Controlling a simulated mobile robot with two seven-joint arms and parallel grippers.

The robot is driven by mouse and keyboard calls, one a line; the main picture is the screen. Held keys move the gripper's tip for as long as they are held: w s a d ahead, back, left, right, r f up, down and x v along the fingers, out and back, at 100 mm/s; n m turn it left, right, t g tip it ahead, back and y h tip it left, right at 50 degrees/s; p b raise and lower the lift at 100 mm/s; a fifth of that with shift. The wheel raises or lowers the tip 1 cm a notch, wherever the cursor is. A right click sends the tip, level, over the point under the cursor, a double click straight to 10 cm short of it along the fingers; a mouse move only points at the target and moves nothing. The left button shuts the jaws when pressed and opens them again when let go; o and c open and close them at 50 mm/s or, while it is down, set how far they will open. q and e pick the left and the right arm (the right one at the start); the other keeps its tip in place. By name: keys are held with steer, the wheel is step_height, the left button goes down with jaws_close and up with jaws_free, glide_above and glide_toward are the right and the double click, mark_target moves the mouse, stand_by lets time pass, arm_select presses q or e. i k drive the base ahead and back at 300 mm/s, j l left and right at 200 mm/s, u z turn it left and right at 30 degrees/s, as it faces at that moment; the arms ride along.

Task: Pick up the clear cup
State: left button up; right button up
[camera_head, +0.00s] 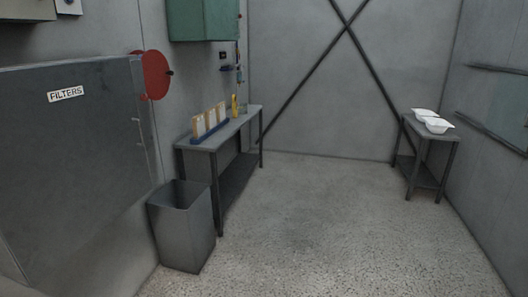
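A small, greenish, see-through item (243,109) stands near the far end of the left grey table (221,132). It looks like the clear cup, but it is too small to be sure. A yellow item (234,106) stands just left of it. Neither of my grippers is in view.
A blue rack with tan panels (210,134) stands on the left table's near part. A grey bin (182,228) stands before that table. White tubs (437,125) sit on the right table (430,137). The floor between the tables (320,220) is clear. A grey "FILTERS" cabinet (75,150) is at left.

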mark_target(243, 106)
steer(key=i, duration=5.9)
